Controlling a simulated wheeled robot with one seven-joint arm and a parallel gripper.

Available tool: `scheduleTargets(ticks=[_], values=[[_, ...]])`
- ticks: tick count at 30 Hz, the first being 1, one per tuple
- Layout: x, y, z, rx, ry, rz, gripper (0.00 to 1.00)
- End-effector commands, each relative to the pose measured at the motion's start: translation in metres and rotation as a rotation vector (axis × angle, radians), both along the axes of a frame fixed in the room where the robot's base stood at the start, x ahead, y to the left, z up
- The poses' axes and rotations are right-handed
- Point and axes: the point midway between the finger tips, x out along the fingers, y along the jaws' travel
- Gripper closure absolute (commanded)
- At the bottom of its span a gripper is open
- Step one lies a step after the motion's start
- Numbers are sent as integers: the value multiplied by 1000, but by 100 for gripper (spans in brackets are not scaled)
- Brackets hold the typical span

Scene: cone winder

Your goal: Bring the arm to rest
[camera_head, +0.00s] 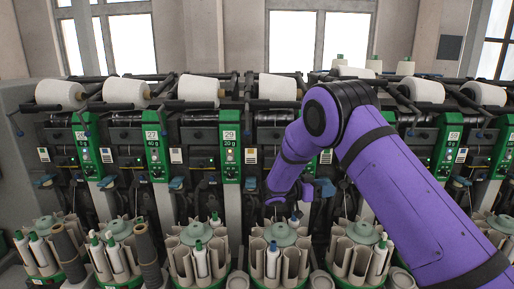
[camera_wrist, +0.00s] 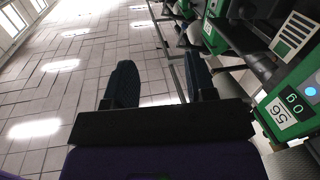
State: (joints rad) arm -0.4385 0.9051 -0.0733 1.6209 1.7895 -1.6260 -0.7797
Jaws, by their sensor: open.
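My purple arm reaches in from the right in the head view, bent at its elbow, with its end low in front of the cone winder (camera_head: 229,155). My gripper (camera_head: 295,197) is small and partly hidden there, above the bobbin magazines. In the wrist view my gripper (camera_wrist: 160,88) shows two dark fingers spread apart with nothing between them. Beyond the fingers the wrist view shows the tiled floor (camera_wrist: 60,105) and, at the right, a green and black winder unit with a label.
White yarn cones (camera_head: 198,88) lie along the top of the machine. Round magazines (camera_head: 278,250) with bobbins stand along the front, close below my gripper. Several spare cones (camera_head: 375,64) stand on top behind my arm. The wrist view shows open floor at left.

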Motion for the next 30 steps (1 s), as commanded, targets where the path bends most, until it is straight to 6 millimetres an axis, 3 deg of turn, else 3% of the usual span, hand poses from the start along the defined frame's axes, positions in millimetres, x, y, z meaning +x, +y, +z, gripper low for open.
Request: scheduleTargets(ticks=[8, 14, 23, 30], values=[[14, -9, 29, 69, -58, 105, 49], [27, -17, 62, 144, -117, 226, 49], [40, -29, 149, 330, -228, 549, 49], [19, -25, 220, 480, -249, 839, 49]])
